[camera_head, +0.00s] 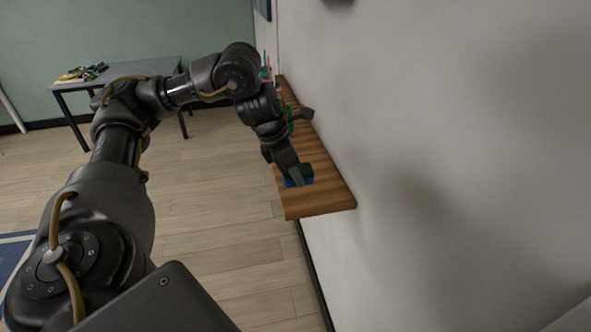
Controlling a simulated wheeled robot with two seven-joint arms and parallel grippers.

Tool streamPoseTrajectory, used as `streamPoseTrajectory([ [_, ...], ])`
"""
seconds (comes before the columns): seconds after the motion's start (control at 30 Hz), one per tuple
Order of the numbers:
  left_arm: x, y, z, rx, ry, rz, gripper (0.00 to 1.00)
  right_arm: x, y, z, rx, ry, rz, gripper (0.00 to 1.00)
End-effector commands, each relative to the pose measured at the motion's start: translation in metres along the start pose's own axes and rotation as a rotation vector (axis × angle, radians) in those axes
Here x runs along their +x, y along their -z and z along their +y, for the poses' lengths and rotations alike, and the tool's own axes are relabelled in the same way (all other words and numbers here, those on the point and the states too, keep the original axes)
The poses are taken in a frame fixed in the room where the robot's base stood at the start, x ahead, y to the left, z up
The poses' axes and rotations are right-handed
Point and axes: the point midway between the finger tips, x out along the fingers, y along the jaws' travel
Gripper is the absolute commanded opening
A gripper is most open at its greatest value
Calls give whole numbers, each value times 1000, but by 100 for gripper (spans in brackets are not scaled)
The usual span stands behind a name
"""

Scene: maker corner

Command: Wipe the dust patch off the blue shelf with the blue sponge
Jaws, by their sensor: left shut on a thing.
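My left gripper (299,176) reaches down over a wall shelf (322,201) that looks brown and wooden, not blue. It is shut on the blue sponge (297,183), whose lower part shows blue beneath the fingers. The sponge is at the shelf's near part, low over or on its top; I cannot tell whether it touches. I cannot make out a dust patch; the gripper and sponge hide part of the board. My right gripper is not in view.
Farther along the shelf stand a green item (290,121) and a dark item (304,114), partly behind my left arm. The white wall (430,130) borders the shelf on the right. A grey table (130,72) with small colourful things stands at the back left. Open wooden floor lies left of the shelf.

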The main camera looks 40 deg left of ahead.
Motion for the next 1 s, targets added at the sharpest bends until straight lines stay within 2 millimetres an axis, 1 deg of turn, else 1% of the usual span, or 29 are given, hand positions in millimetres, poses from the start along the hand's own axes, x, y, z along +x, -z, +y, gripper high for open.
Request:
streamPoseTrajectory([
  [0.03, 0, 0, 0, 0, 0, 0, 32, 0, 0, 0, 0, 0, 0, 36],
  [0.1, 0, 0, 0, 0, 0, 0, 26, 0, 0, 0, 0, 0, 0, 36],
  [0.17, 1, -1, -1, 6, 3, 0, 26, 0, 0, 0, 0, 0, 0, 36],
  [0.27, 8, -4, -8, 71, 31, 2, 26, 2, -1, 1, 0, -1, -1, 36],
  [0.37, 26, -14, -28, 238, 101, 2, 26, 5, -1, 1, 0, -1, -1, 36],
  [0.47, 49, -24, -57, 493, 206, 3, 26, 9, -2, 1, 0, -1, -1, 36],
  [0.5, 58, -28, -70, 606, 252, 2, 26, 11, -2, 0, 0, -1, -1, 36],
  [0.6, 80, -34, -99, 884, 368, 4, 26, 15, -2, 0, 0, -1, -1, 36],
  [0.7, 96, -35, -122, 1129, 469, 6, 26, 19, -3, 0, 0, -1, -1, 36],
  [0.83, 109, -33, -141, 1361, 564, 5, 26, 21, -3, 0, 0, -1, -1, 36],
  [0.9, 113, -32, -147, 1439, 597, 3, 26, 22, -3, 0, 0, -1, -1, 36],
  [1.0, 116, -31, -151, 1499, 621, 2, 26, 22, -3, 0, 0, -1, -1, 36],
])
